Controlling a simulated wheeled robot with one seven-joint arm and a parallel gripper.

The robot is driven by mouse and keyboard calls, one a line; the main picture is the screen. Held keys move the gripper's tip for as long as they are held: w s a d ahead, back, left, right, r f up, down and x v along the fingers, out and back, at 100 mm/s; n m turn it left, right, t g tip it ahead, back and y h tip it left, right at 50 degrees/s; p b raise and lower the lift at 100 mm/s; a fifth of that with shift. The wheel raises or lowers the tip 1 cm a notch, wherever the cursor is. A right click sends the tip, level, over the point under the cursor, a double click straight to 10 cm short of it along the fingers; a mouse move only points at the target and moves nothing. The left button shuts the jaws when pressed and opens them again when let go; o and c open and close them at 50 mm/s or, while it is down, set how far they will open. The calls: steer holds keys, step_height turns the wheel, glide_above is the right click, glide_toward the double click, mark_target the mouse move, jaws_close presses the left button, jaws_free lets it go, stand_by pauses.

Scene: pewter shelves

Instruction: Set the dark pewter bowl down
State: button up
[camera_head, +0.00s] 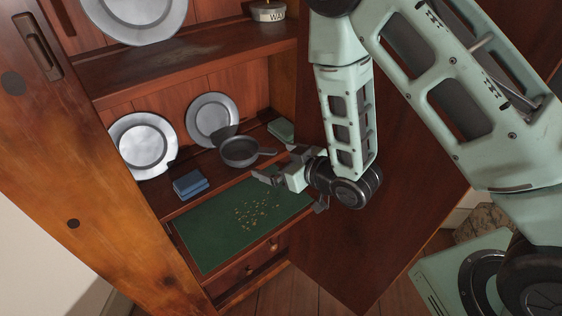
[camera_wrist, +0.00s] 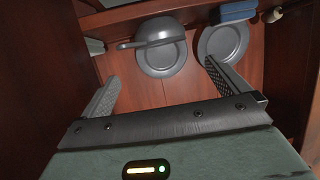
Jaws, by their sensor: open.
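The dark pewter bowl (camera_head: 238,152), with a short handle pointing right, appears upright on the cupboard's ledge in front of a grey plate (camera_head: 208,115). In the wrist view the bowl (camera_wrist: 160,30) shows upside down near the top, overlapping the plate (camera_wrist: 162,67), its handle pointing left. My gripper (camera_head: 278,163) is beside the bowl on its handle side, above the green mat. In the wrist view its two fingers (camera_wrist: 161,72) are spread with nothing between them. The bowl appears clear of both fingers. Its underside contact is hard to make out.
A second plate (camera_head: 143,146) leans at the left, with a blue block (camera_head: 190,184) in front. A small green item (camera_head: 282,130) lies at the ledge's right. The green mat (camera_head: 205,240) below bears small scattered bits. The open door (camera_head: 375,215) stands close behind my arm.

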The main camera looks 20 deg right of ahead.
steer(key=s+r+g+h, duration=0.3)
steer(key=s+r+g, duration=0.3)
steer(key=s, duration=0.6)
steer(key=s+r+n+g+h, duration=0.1)
steer(key=s+r+g+h, duration=0.2)
steer(key=s, duration=1)
step_height(320, 180, up, 5)
steer(key=g, duration=0.2)
steer(key=shift+d+g+h, duration=0.25)
steer(key=shift+g+h, duration=0.15)
step_height(320, 180, up, 9)
steer(key=p, duration=0.8)
steer(key=shift+f+p, duration=0.15)
steer(key=shift+p, duration=0.15)
